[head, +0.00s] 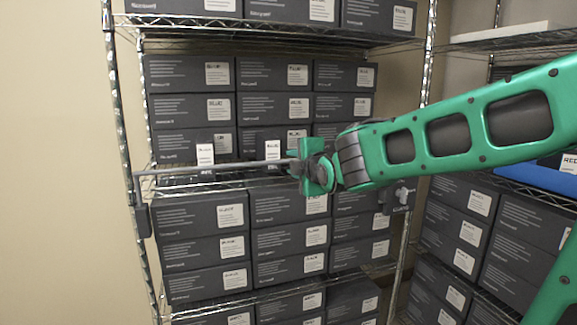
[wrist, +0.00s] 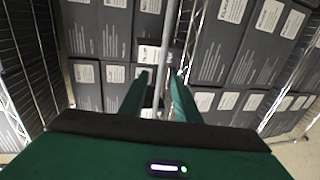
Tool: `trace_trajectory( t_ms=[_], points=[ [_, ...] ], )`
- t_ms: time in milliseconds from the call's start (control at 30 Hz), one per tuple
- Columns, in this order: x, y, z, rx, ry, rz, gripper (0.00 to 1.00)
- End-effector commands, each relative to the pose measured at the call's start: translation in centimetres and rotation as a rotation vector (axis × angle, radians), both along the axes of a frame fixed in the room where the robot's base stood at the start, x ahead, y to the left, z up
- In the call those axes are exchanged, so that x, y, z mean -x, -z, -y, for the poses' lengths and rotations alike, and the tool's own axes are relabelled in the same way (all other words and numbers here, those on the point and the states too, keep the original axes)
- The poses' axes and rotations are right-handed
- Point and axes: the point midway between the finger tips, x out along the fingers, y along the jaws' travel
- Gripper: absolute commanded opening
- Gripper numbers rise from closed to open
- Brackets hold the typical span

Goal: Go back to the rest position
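My gripper (head: 298,168) is at the end of the green arm reaching in from the right, in front of the middle shelf. In the wrist view its two green fingers (wrist: 160,78) stand apart. A thin grey bar (head: 220,166) runs from the left post towards the gripper, along the shelf front. In the wrist view the bar (wrist: 170,30) passes between the fingers, with gaps beside it. I cannot tell whether the bar touches a finger. The bar's right end is hidden by the gripper.
A wire rack holds several stacked dark boxes (head: 190,110) with white labels. Its left post (head: 117,100) and right post (head: 427,65) flank them. A second rack with dark boxes (head: 465,235) stands at the right. Bare wall (head: 55,160) is at the left.

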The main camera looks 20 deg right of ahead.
Motion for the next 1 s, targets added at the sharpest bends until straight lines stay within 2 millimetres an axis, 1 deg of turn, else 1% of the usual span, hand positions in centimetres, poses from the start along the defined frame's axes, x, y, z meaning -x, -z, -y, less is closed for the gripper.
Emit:
trace_trajectory(
  t_ms=[467,567,633,667,767,800,867,900,967,1000],
  points=[
    [0.1,0.0,0.0,-0.001,0.000,-0.001,0.29],
    [0.5,0.7,0.6,-0.031,0.018,-0.025,0.29],
    [1.4,2.0,1.8,-0.092,0.055,-0.070,0.29],
    [2.0,2.8,2.4,-0.130,0.077,-0.098,0.29],
    [5.0,6.4,5.3,-0.305,0.196,-0.218,0.29],
    [6.6,8.1,6.4,-0.387,0.258,-0.270,0.29],
    [9.4,10.5,8.0,-0.514,0.363,-0.345,0.29],
    [11.3,12.0,8.9,-0.597,0.438,-0.391,0.29],
    [14.4,14.2,10.0,-0.719,0.557,-0.458,0.29],
    [16.6,15.5,10.5,-0.800,0.641,-0.497,0.29]
  ],
)
